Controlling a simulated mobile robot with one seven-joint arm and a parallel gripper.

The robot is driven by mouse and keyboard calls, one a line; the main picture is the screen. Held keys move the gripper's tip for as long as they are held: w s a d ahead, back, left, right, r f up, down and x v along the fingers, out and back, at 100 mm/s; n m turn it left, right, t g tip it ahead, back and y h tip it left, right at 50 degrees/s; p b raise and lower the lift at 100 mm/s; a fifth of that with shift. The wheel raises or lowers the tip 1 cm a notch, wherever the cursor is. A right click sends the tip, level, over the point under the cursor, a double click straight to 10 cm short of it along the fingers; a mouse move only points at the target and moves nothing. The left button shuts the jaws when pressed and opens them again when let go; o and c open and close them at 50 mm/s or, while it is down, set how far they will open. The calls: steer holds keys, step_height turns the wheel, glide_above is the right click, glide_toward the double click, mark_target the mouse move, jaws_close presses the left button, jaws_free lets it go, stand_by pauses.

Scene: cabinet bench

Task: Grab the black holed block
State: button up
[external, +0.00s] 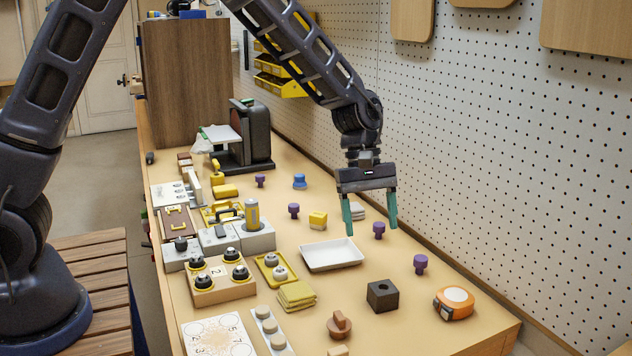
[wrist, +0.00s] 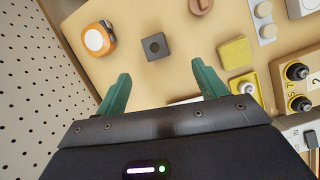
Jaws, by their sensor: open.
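The black holed block (external: 382,295) is a dark cube with a round hole in its top. It stands on the bench near the front right, left of the orange tape measure. In the wrist view the block (wrist: 155,46) lies ahead of the fingertips, between their lines. My gripper (external: 369,229) is open and empty, pointing down above the bench, farther back than the block. Its green fingers also show in the wrist view (wrist: 160,82), apart from the block.
An orange tape measure (external: 454,303) sits right of the block, a purple knob (external: 420,264) behind it. A brown knobbed piece (external: 340,325) and yellow pads (external: 296,295) lie to its left. A white tray (external: 331,254) stands left of my gripper. A pegboard wall (external: 520,150) bounds the right.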

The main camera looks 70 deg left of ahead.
steer(key=n, duration=0.1)
glide_toward(383, 289)
steer(key=x, duration=0.9)
steer(key=shift+s+d+f, duration=0.15)
steer(key=shift+s+d, duration=0.05)
steer(key=shift+d, duration=0.35)
steer(key=c, duration=1.1)
